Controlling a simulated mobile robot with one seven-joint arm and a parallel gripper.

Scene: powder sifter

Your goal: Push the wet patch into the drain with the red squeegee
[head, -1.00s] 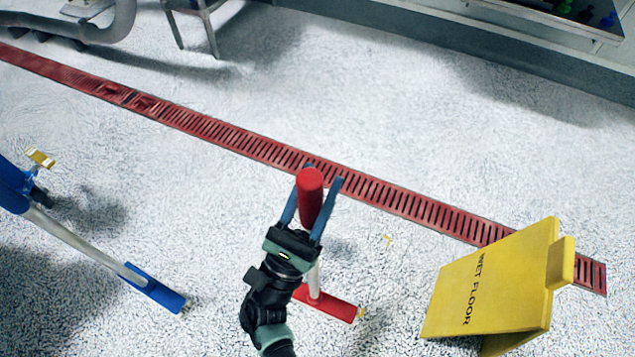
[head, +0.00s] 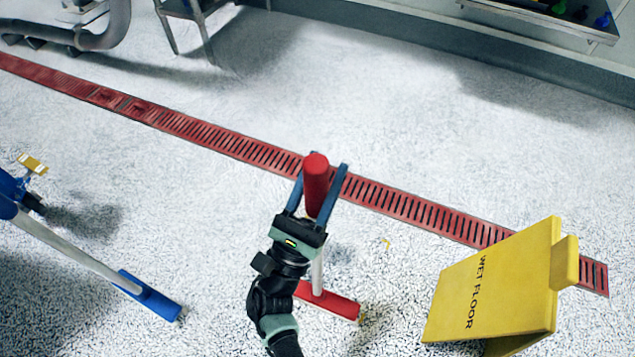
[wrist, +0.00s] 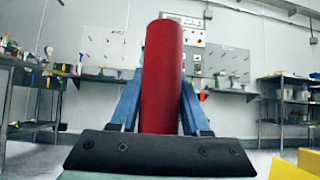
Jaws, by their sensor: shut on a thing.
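The red squeegee has a thick red grip (head: 316,180), a pale pole and a red head (head: 330,300) low by the floor. My gripper (head: 318,190) is shut on the red grip and holds it upright; the grip also fills the middle of the wrist view (wrist: 162,75) between the blue fingers. The drain (head: 390,199) is a long red slotted channel running from upper left to lower right, beyond the squeegee head. I cannot make out a clear edge of the wet patch on the glossy speckled floor.
A yellow wet floor sign (head: 495,285) stands to the right, close to the drain's end. A blue squeegee (head: 150,295) is at the left on a stand.

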